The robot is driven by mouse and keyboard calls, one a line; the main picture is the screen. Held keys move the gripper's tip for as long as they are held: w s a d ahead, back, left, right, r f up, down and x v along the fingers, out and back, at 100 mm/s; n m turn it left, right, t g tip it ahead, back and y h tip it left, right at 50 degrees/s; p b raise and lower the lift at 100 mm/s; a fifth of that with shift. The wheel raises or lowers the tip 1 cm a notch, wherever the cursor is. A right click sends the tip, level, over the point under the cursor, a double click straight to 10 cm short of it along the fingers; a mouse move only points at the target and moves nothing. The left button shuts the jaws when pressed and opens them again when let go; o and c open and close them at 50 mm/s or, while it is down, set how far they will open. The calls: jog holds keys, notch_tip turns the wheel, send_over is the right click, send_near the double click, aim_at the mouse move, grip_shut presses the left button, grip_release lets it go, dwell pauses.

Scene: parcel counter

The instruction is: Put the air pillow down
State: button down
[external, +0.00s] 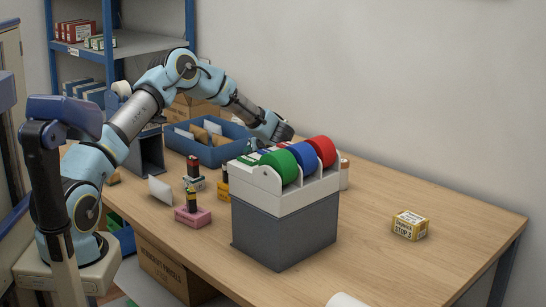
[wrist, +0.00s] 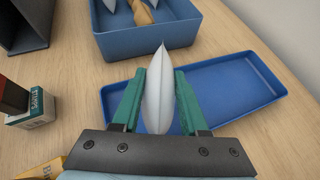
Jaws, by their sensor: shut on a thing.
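In the wrist view my gripper (wrist: 155,105) is shut on the white air pillow (wrist: 158,85), which stands on edge between the two green fingers. The pillow is pointed at the top and overlaps the view of a shallow blue tray (wrist: 245,75) beyond it. I cannot tell whether the pillow touches the tray or hangs above it. In the external view the end of my arm is behind the tape dispenser, and the fingers and pillow are hidden there.
A deeper blue bin (external: 213,157) with envelopes stands beyond the tray. A tape dispenser (external: 285,225) with green, blue and red rolls stands at the front. Stamps on boxes (external: 193,216) are to its left. A yellow box (external: 409,225) lies right; the table's right side is mostly clear.

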jog(key=shift+f+b, duration=0.65)
jog(key=shift+b, duration=0.3)
jog(key=shift+c, duration=2.2)
grip_release()
jog(key=shift+r, duration=0.2)
